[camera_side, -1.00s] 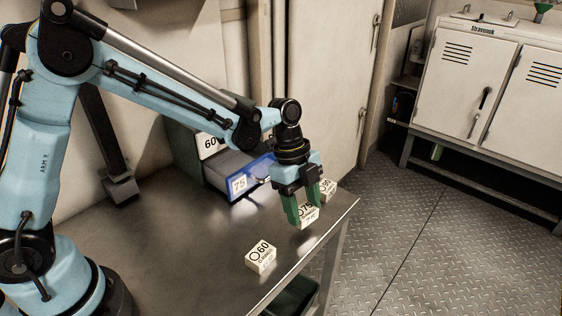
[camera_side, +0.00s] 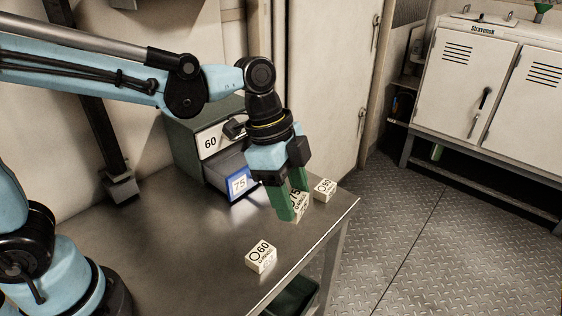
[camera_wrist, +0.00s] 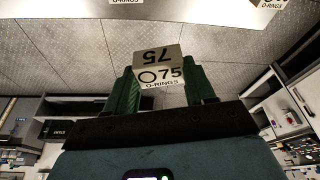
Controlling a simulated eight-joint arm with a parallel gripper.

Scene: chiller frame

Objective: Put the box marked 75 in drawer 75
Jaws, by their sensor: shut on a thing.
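The white box marked 75 (camera_side: 301,204) is between the green fingers of my gripper (camera_side: 292,203). My gripper is shut on it; in the wrist view the box (camera_wrist: 160,72) shows "75 O-RINGS" between the fingertips (camera_wrist: 163,88). In the side view the near finger hides part of it, and I cannot tell how far it is above the table. Drawer 75 (camera_side: 237,185), with a blue-edged label, is pulled out of the grey cabinet, to the left of my gripper. Its inside is mostly hidden behind my gripper and wrist.
A box marked 60 (camera_side: 261,257) lies near the table's front edge. Another white box (camera_side: 325,189) stands to the right of my gripper. Drawer 60 (camera_side: 211,143) is above drawer 75 in the cabinet. The left part of the metal table (camera_side: 170,235) is clear.

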